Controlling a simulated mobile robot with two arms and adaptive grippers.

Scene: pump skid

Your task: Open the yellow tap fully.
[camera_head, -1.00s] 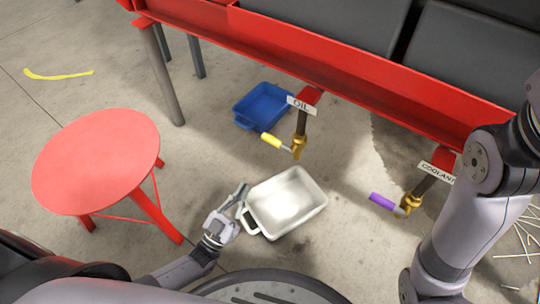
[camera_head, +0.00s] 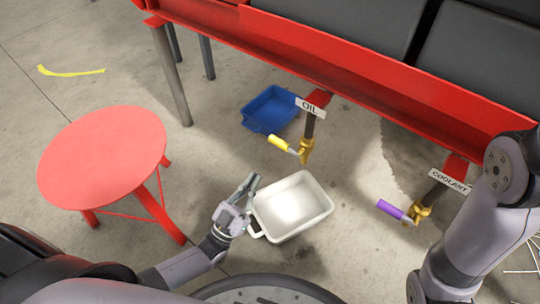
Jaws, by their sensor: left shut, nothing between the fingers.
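The yellow tap handle (camera_head: 282,145) sticks out to the left from a brass valve (camera_head: 306,150) under the OIL label (camera_head: 309,106). The valve hangs on a dark pipe below the red skid rail. My left gripper (camera_head: 250,184) is shut and empty, below and left of the yellow handle and apart from it. Its fingertips are by the left rim of a white tray (camera_head: 322,213); I cannot tell if they touch it. My right arm comes in at the right, but its gripper is out of view.
A blue tray (camera_head: 262,124) lies on the floor behind the oil tap. A second tap with a purple handle (camera_head: 391,209) hangs under the COOLANT label (camera_head: 449,181). A red round stool (camera_head: 100,155) stands at the left. The red rail (camera_head: 350,85) runs above the taps.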

